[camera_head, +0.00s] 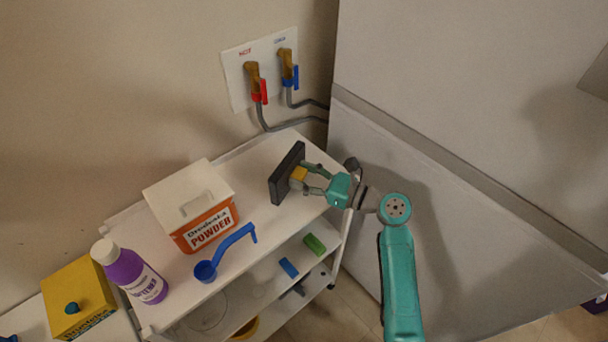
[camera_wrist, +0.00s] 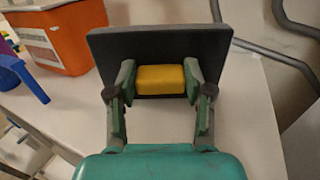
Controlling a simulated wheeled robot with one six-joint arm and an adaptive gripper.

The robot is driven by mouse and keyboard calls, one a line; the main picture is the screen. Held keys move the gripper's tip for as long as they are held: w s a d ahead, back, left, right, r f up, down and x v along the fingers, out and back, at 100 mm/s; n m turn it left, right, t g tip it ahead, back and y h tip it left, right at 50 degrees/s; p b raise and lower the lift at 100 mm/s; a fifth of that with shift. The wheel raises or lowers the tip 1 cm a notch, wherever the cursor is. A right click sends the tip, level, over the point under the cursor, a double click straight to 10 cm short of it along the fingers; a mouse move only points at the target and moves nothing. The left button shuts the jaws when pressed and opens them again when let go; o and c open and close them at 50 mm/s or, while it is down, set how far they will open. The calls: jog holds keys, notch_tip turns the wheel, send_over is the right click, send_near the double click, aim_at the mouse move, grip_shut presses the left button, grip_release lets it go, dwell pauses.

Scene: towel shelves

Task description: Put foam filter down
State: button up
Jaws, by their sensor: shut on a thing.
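The foam filter is a dark grey rectangular slab (camera_head: 286,173) with a yellow block (camera_head: 299,174) on the side facing my gripper. My gripper (camera_head: 308,178) is shut on the yellow block and holds the slab on edge at the right end of the white cart's top shelf (camera_head: 262,215). In the wrist view the slab (camera_wrist: 160,42) spans the top middle, and the yellow block (camera_wrist: 161,79) sits between the two fingers. I cannot tell whether the slab's lower edge touches the shelf.
An orange powder box (camera_head: 207,226), a blue scoop (camera_head: 230,252) and a purple bottle (camera_head: 137,277) stand left of the filter. A yellow box (camera_head: 78,299) is further left. Red and blue taps (camera_head: 260,92) with hoses are behind. A large grey appliance (camera_head: 400,130) is at right.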

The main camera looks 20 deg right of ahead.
jog(key=shift+f, duration=0.1)
jog(key=o, duration=1.2)
jog(key=shift+c, duration=0.2)
jog(key=shift+s+d, duration=0.15)
jog(key=shift+d, duration=0.05)
jog(key=v, duration=1.1)
jog(key=shift+s+d, duration=0.15)
jog(key=shift+s, duration=0.1)
